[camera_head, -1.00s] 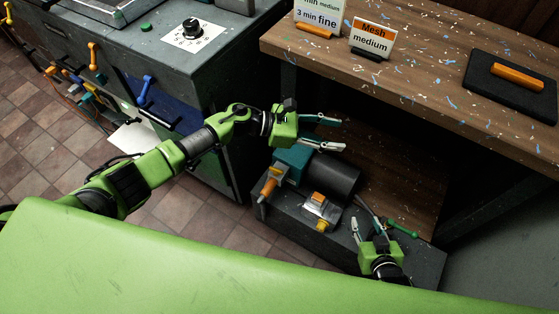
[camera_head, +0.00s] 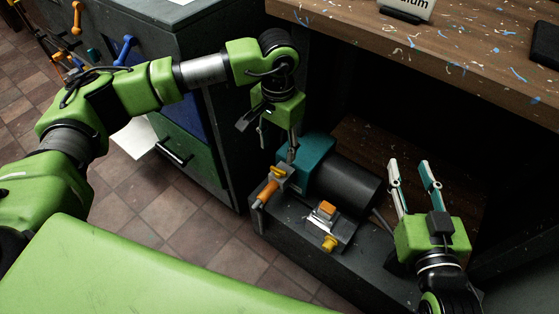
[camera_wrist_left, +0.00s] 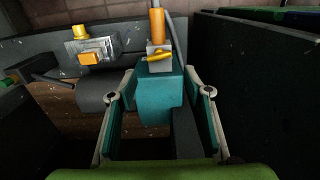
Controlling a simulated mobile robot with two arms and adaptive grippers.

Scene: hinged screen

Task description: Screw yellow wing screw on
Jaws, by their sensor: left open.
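A flat yellow piece with the look of a wing screw (camera_head: 278,171) sits at a grey block beside an orange handle (camera_head: 267,193), at the end of the teal machine (camera_head: 312,158). It also shows in the left wrist view (camera_wrist_left: 158,56). My left gripper (camera_head: 276,146) points down above the teal housing, close to the wing screw; in the wrist view its fingers (camera_wrist_left: 158,95) are spread on either side of the housing, with nothing between the tips that I can see gripped. My right gripper (camera_head: 407,163) is open and empty, right of the dark cylinder, pointing up the picture.
A metal block with an orange top (camera_head: 325,209) and a yellow knob (camera_head: 329,243) stands in front of the dark cylinder (camera_head: 347,188). A workbench (camera_head: 440,62) overhangs behind. A drawer cabinet (camera_head: 185,140) stands close on the left. Tiled floor is clear in front.

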